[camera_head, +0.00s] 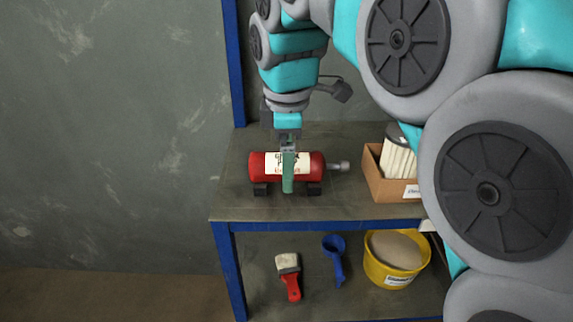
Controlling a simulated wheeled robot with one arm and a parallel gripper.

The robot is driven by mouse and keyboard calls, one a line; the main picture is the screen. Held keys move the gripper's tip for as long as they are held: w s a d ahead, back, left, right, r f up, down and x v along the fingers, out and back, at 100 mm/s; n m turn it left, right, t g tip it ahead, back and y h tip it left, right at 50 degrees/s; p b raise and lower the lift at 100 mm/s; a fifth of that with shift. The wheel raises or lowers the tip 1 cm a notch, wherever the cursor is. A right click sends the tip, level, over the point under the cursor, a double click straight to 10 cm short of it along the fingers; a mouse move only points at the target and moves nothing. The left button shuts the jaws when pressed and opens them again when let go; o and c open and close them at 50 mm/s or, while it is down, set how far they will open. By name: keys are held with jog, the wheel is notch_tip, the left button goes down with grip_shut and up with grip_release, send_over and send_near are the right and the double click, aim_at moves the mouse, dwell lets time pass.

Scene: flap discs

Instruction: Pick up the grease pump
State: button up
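The grease pump (258,167) is a red cylinder with a pale label and a grey nozzle at its right end. It lies on its side on black supports on the upper shelf. My gripper (289,172) comes down from above at the middle of the pump. One green finger crosses the front of the label, and the other finger is hidden behind the pump. I cannot tell whether the fingers press on it.
A cardboard box (388,187) with a pleated filter (398,160) stands at the right of the upper shelf (340,208). On the lower shelf are a red-handled brush (290,277), a blue scoop (336,260) and a yellow tub (390,275). A blue post (235,65) rises at the back left.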

grip_shut()
dwell(0.8)
